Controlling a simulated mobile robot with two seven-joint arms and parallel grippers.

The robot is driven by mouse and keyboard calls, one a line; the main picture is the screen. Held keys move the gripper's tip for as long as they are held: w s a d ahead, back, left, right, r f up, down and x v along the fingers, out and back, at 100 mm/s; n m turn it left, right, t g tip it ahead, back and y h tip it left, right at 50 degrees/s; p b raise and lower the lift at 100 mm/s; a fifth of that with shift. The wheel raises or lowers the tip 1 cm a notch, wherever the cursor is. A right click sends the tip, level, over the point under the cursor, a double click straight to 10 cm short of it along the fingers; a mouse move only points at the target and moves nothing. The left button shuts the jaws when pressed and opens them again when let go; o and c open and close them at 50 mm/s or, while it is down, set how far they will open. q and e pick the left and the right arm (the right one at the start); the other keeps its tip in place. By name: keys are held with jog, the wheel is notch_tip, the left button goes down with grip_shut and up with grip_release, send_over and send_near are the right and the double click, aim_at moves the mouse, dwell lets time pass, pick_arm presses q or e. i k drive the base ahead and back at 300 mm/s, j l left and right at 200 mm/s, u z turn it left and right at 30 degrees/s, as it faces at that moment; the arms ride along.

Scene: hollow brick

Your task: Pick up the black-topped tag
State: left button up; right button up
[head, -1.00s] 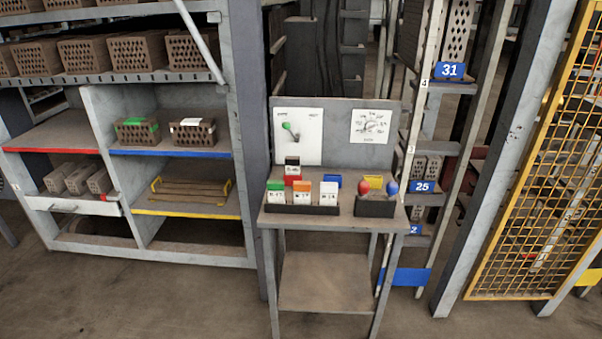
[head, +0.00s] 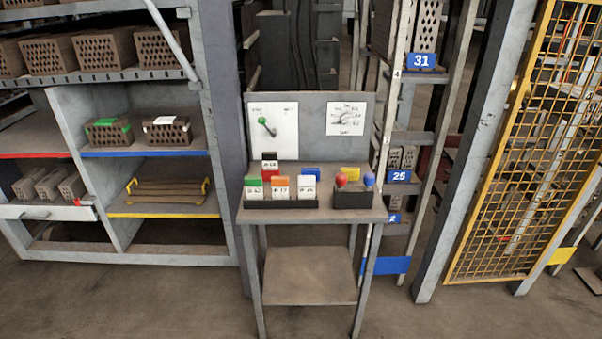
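The black-topped tag (head: 269,159) is a small white card with a dark top edge and dark print. It stands upright at the back of the tag group on the small grey table, behind a red tag (head: 268,175) that hides its lower part. In front stand a green-topped tag (head: 254,188), an orange-topped tag (head: 280,187) and a white-topped tag (head: 307,187) in a dark holder (head: 281,204). A blue tag (head: 311,173) stands behind the white one. Neither of my grippers is in view.
The table (head: 310,215) has a back panel with two white sheets and a lower shelf. A dark box (head: 352,198) with red and blue round-headed items stands at its right. Shelving (head: 228,130) is left, a yellow mesh fence (head: 510,160) right. Floor in front is clear.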

aim_at(269, 159)
jog(key=i+j+z, duration=0.2)
jog(key=i+j, duration=0.2)
jog(key=i, duration=0.3)
jog(key=i+j+z, duration=0.2)
jog(key=i+j, duration=0.35)
jog(key=i, duration=0.1)
